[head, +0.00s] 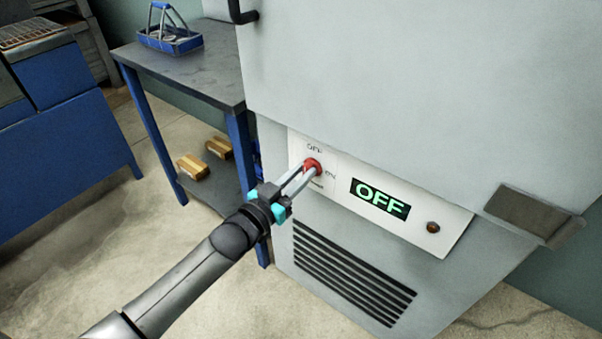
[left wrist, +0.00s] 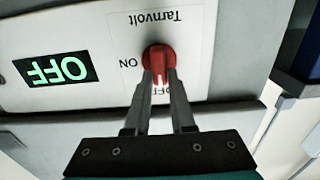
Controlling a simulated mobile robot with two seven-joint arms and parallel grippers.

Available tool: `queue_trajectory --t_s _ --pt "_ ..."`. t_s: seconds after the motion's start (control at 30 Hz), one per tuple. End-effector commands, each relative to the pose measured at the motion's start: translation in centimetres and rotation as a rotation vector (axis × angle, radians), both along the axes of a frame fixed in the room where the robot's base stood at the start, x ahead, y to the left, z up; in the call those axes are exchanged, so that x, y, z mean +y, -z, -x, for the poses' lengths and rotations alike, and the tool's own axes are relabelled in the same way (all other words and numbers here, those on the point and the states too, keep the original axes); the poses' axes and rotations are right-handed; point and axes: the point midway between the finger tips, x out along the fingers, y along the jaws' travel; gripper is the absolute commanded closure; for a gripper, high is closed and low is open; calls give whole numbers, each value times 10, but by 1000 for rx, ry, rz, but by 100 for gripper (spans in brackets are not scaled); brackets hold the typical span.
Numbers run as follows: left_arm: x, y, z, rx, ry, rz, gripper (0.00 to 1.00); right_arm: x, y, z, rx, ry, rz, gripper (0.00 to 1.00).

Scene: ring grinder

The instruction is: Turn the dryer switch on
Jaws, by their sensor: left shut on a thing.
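The dryer (head: 330,110) is a large grey cabinet with a white control panel (head: 330,181) low on its front. A red rotary switch (head: 311,164) is at the panel's left end, with OFF and ON marked around it. In the left wrist view the red switch (left wrist: 158,58) is seen upside down, its handle toward the OFF mark. My left gripper (head: 308,171) is shut on the switch handle, one finger on each side. A green display (head: 380,198) reads OFF, and it also shows in the left wrist view (left wrist: 56,68). My right gripper is not in view.
A small brown knob (head: 433,227) is at the panel's right end, above right of a vent grille (head: 350,275). A blue-legged table (head: 190,73) with a blue caddy (head: 170,40) stands left of the dryer. Open floor lies in front.

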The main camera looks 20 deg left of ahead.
Motion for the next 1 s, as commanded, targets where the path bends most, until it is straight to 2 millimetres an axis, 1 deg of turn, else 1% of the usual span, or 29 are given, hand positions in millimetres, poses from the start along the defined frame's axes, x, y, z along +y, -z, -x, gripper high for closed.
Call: queue_trajectory --t_s 0.33,0.5,0.57,0.77,1.0 --pt "0 0 0 -1 1 -3 100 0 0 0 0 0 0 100" --pt "0 0 0 -10 0 -31 100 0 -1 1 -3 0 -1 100" --pt "-1 0 1 -17 0 -50 100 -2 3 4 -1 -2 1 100" --pt "-2 -1 1 -58 0 -166 100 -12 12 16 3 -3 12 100" --pt "-5 0 2 -133 0 -370 100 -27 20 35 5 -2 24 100"
